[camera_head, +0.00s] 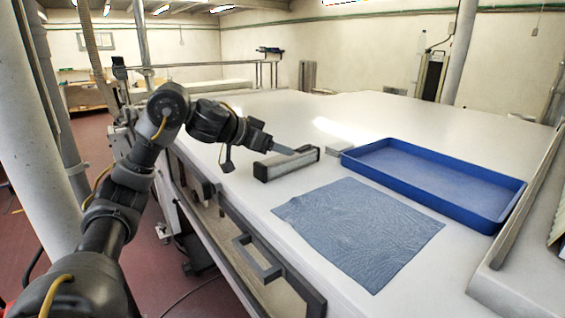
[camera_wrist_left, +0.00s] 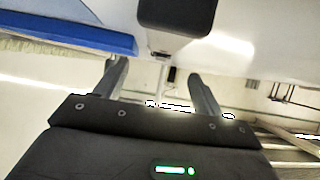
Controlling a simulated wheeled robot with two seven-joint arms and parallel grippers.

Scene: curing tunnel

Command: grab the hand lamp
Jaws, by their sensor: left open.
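The hand lamp (camera_head: 287,164) appears to be the dark bar with a pale long face lying on the white table near its left edge. My left gripper (camera_head: 290,151) reaches in from the left at the lamp's upper side, its fingers partly overlapping it in the head view. In the left wrist view the two fingers (camera_wrist_left: 158,72) stand apart with nothing clearly between them. A dark rounded block (camera_wrist_left: 178,16), probably the lamp's end, shows beyond the fingertips at the top. Whether the fingers touch the lamp cannot be told. My right gripper is not in view.
A blue-grey cloth (camera_head: 358,226) lies flat in front. A drawer handle (camera_head: 256,256) juts from the table's front. The table's far part is clear.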

